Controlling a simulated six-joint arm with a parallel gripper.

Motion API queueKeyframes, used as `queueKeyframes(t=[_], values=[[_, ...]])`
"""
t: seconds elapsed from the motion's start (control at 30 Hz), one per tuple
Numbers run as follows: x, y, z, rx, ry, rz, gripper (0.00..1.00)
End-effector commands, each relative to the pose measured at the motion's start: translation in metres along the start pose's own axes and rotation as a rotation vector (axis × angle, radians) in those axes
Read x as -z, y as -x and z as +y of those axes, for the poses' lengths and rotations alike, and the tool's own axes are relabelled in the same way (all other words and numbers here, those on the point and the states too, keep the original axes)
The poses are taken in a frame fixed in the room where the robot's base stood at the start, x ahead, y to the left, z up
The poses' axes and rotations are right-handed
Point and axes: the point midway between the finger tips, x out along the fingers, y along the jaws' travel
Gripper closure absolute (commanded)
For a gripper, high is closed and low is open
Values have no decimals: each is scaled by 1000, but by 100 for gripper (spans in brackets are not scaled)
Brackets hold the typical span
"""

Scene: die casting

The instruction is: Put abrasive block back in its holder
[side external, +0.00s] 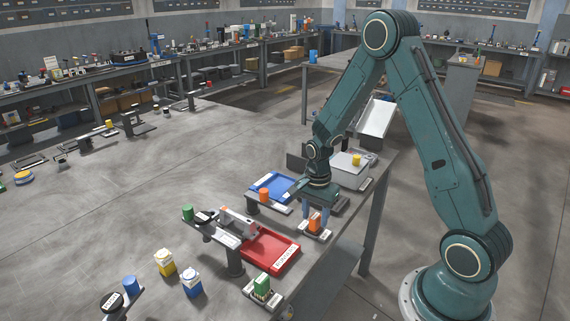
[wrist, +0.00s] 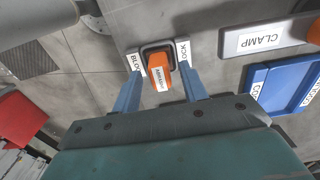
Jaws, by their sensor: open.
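The orange abrasive block (side external: 314,222) is at a small holder (side external: 315,235) on the near bench. In the wrist view the block (wrist: 158,65), with a white label, stands in or right over the dark square socket of the holder (wrist: 157,46), between two white label strips. I cannot tell how deep it sits. My gripper (side external: 316,216) is above the holder, pointing down. In the wrist view its two blue fingers (wrist: 161,78) are open, one on each side of the block, with visible gaps. The base of the block is partly hidden.
A blue tray (side external: 272,185), an orange part on a clamp stand (side external: 264,196) and a red tray (side external: 268,250) are to the left. A grey box (side external: 350,172) is behind my gripper.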

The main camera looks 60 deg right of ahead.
Motion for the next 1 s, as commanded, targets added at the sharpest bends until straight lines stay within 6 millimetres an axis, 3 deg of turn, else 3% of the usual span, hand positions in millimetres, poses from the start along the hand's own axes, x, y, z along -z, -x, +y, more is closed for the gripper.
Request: queueKeyframes(t=[0.63,1.0], values=[[0,89,-1,4,0,2,57],[0,107,0,0,1,0,57]])
